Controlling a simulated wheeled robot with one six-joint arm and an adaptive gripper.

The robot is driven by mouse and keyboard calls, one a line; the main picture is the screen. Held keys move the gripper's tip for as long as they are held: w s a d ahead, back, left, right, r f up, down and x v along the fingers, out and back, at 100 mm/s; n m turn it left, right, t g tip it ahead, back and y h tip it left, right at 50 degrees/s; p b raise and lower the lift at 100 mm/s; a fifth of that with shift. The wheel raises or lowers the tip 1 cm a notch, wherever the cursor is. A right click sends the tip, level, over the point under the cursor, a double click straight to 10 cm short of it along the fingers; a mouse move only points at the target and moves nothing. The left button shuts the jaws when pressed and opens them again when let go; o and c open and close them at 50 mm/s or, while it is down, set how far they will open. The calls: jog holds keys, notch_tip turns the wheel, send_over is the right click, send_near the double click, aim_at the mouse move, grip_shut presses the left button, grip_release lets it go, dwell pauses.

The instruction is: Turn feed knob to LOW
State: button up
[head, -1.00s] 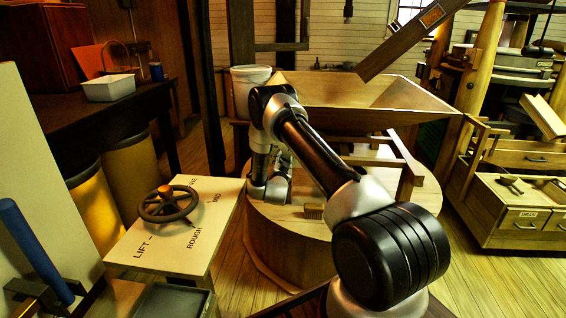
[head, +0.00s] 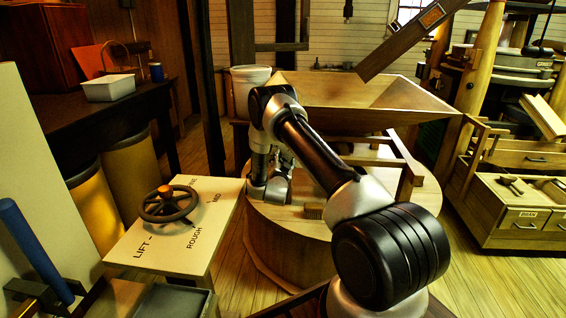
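I cannot make out the feed knob; my arm covers part of the wooden hopper (head: 330,92) and its stand. My arm reaches over the round wooden millstone casing (head: 285,240), and its wrist links bend down close to the casing's left top, in front of the hopper. The fingers of my gripper are hidden behind these links, so I cannot see what they touch. No LOW mark can be read.
A dark handwheel (head: 168,204) with an orange knob sits on a pale box (head: 150,255) marked LIFT, ROUGH and MID, left of the casing. A white bucket (head: 250,88) stands behind my arm. Drawers (head: 525,218) stand at right.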

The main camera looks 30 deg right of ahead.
jog(key=v, duration=1.2)
dwell(0.3)
